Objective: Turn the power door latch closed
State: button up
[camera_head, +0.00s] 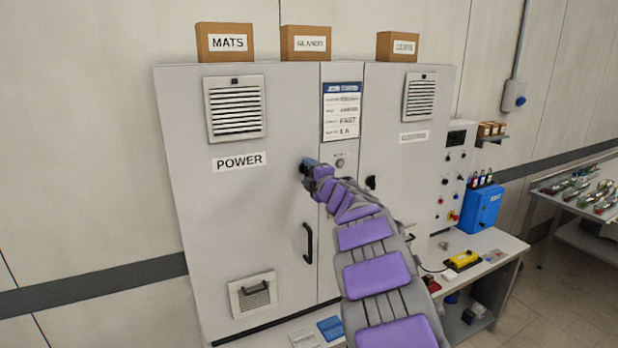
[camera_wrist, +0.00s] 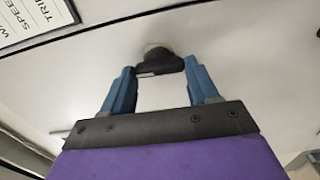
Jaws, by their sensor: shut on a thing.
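The grey POWER door (camera_head: 240,215) is the left door of the cabinet, and it looks flush with the front. Its black latch knob (camera_wrist: 158,62) shows in the wrist view, between the blue fingertips of my gripper (camera_wrist: 159,80). My gripper is shut on the latch, with a finger on each side of it. In the head view my gripper (camera_head: 307,165) is at the door's right edge, right of the POWER label, and largely hides the latch. A black pull handle (camera_head: 308,243) is lower on the same door.
The right door (camera_head: 400,180) has its own black latch (camera_head: 371,182). A placard (camera_head: 342,110) is on the strip between the doors. Several labelled boxes stand on top. Floor is free at lower right.

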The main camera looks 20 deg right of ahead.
jog(key=shift+f, duration=0.4)
jog(key=o, duration=1)
jog(key=shift+c, duration=0.2)
jog(key=shift+o, duration=0.5)
jog(key=shift+d+r, duration=0.1)
jog(key=shift+r, duration=0.15)
jog(key=shift+s, duration=0.15)
jog(key=s, duration=1.7)
jog(key=shift+d+p, duration=0.3)
jog(key=shift+f, duration=0.1)
